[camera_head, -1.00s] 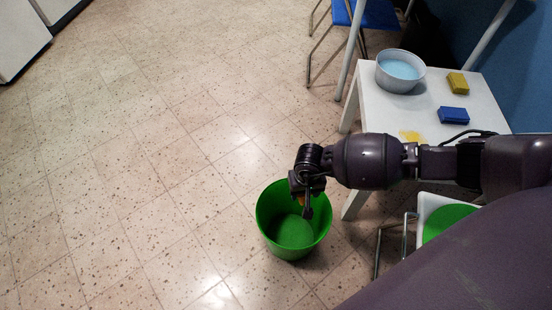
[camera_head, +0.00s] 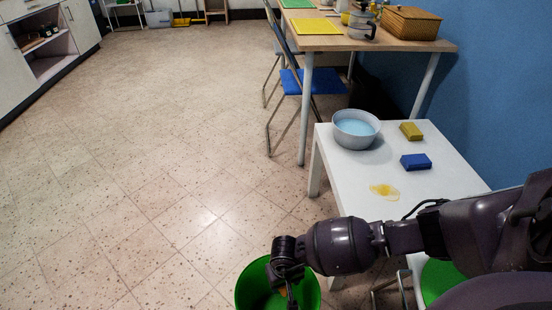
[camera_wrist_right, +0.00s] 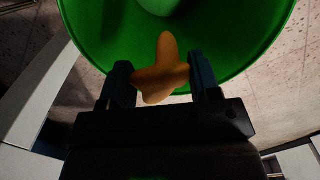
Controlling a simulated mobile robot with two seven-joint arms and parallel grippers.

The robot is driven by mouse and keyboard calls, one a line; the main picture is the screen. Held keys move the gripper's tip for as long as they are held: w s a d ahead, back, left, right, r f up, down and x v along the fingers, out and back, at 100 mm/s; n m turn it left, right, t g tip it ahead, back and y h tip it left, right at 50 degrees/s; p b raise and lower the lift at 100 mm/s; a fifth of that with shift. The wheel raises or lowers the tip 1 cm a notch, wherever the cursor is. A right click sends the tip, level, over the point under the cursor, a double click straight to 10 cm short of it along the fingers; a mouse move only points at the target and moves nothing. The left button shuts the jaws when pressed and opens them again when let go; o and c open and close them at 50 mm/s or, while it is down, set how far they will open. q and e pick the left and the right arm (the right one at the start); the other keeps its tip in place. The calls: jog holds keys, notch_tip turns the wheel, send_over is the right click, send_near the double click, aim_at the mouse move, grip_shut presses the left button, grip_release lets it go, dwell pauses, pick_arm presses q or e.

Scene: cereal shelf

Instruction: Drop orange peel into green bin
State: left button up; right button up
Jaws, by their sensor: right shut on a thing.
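The orange peel (camera_wrist_right: 160,72) sits between the two fingers of my right gripper (camera_wrist_right: 161,82) in the right wrist view. That gripper is shut on it. The green bin (camera_wrist_right: 110,30) opens beneath the peel, and the peel shows against the bin's inside. In the head view my right gripper (camera_head: 288,287) is over the green bin (camera_head: 245,285), near the bottom edge. A small bit of orange (camera_head: 283,292) shows by the fingers there. The lower part of the bin is cut off by the frame. My left gripper is not in view.
A low white table (camera_head: 340,165) stands to the right with a grey bowl of blue liquid (camera_head: 356,129), a yellow sponge (camera_head: 411,131), a blue sponge (camera_head: 416,162) and a yellow spill (camera_head: 384,190). A blue chair (camera_head: 312,82) and wooden table (camera_head: 365,40) stand behind. Floor at left is clear.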

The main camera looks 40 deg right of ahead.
jog(key=o, duration=1)
jog(key=shift+r, duration=0.1)
jog(key=shift+w+r, duration=0.1)
jog(key=shift+r, duration=0.25)
notch_tip(320, 180, up, 8)
jog(key=p, duration=0.3)
jog(key=shift+w+r+p, duration=0.1)
jog(key=shift+r+p, duration=0.15)
jog(key=shift+p, duration=0.15)
jog(key=shift+r, duration=0.75)
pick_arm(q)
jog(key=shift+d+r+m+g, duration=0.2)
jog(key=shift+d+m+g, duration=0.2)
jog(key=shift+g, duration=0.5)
pick_arm(e)
jog(key=shift+s, duration=0.2)
